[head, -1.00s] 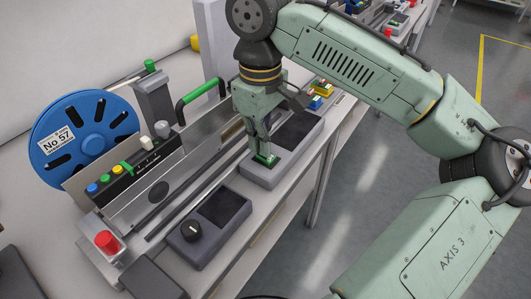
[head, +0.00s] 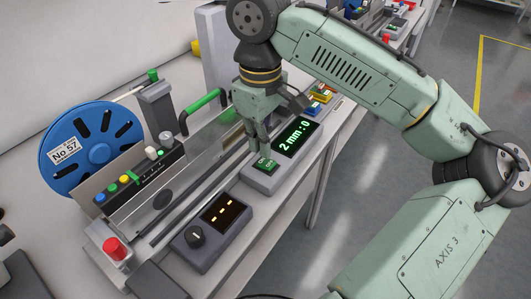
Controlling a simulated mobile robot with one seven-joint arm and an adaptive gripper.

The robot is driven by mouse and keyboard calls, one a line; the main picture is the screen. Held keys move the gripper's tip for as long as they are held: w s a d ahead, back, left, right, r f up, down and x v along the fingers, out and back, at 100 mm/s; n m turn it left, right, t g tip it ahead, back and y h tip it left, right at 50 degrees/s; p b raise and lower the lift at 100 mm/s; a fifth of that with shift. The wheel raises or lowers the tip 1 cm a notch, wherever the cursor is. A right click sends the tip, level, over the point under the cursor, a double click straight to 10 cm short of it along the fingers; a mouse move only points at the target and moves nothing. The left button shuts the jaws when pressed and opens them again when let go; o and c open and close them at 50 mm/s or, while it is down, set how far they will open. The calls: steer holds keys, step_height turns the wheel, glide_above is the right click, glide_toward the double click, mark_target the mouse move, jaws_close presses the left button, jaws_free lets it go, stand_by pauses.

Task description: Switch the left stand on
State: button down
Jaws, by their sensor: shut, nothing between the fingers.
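The stand with the blue reel (head: 92,150) marked "No 57" is at the left in the head view. A green rocker switch (head: 265,164) sits on the front end of a grey box, and its lit display (head: 296,136) reads "2 mm:0" in green. My gripper (head: 259,153) is shut and empty, pointing down, with its fingertips right at the switch's far-left edge; I cannot tell whether they touch it. A second box with a black knob (head: 196,235) has a lit display (head: 221,211) showing orange dashes.
A red button (head: 115,248) stands at the stand's front corner. A row of coloured buttons (head: 125,178) runs along a black strip. Coloured blocks (head: 320,97) lie beyond the box. The floor at right is open.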

mark_target(262, 160)
steer(key=shift+r+p, duration=2)
steer(key=shift+r, duration=0.3)
steer(key=shift+f, duration=0.1)
